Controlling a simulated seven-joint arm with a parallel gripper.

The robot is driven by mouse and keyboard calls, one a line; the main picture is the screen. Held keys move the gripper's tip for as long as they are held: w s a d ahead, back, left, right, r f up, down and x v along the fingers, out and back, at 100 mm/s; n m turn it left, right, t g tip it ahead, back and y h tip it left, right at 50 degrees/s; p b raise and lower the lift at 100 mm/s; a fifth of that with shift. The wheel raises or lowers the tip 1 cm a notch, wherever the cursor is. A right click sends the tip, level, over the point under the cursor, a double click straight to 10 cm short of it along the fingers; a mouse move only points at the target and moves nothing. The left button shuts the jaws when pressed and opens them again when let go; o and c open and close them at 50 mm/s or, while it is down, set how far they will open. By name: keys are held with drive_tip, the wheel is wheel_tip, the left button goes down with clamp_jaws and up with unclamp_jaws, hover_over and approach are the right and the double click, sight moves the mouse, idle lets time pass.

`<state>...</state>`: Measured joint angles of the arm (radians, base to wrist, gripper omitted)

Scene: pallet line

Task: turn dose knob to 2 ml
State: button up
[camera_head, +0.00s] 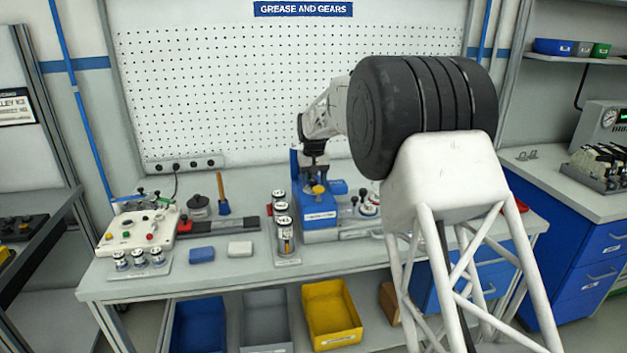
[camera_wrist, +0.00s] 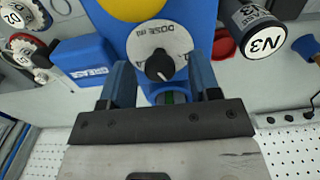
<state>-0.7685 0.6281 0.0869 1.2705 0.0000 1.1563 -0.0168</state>
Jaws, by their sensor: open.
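The dose knob (camera_wrist: 160,66) is a small black knob with a light pointer mark, on a round white plate (camera_wrist: 148,45) lettered DOSE. The plate is on the blue dispenser (camera_wrist: 190,15), below a yellow round part (camera_wrist: 132,6) in the wrist view. The dose numbers are too small to read. My gripper (camera_wrist: 163,76) is open, one blue finger on each side of the knob. I cannot tell whether either finger touches it. In the head view the blue dispenser (camera_head: 320,216) stands on the bench under my gripper (camera_head: 316,172), and the knob cannot be made out.
A dark canister marked N3 (camera_wrist: 262,38) stands close to the dispenser. Several labelled cans (camera_head: 284,230) stand left of it. A control box (camera_head: 138,228), a blue block (camera_head: 202,254) and a white block (camera_head: 240,248) lie further left. The bench front (camera_head: 230,276) is mostly clear.

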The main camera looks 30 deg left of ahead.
sight(314, 181)
drive_tip(key=shift+r, duration=3.9)
